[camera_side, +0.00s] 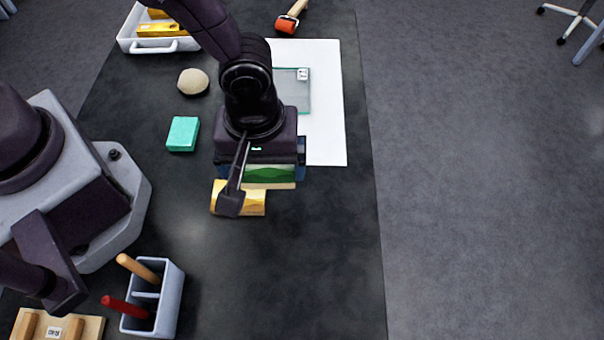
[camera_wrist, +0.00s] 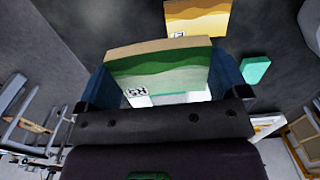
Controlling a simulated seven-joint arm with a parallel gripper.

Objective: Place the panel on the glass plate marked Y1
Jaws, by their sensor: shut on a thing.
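My gripper (camera_side: 262,165) is shut on a panel with green landscape bands (camera_side: 270,174), above the dark bench. In the wrist view the green panel (camera_wrist: 160,66) sits between my two blue fingers, with a small printed label near its lower left. A second panel, golden yellow (camera_side: 252,206), is just beyond my gripper towards the front; it also shows in the wrist view (camera_wrist: 197,20). A glass plate (camera_side: 293,98) lies on a white sheet behind my gripper. My arm hides its left part. A small tag (camera_side: 303,74) is at its top right corner, too small to read.
A teal block (camera_side: 183,133) and a beige round thing (camera_side: 193,82) lie left of my gripper. A grey caddy (camera_side: 168,300) stands front left. The front right bench is clear.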

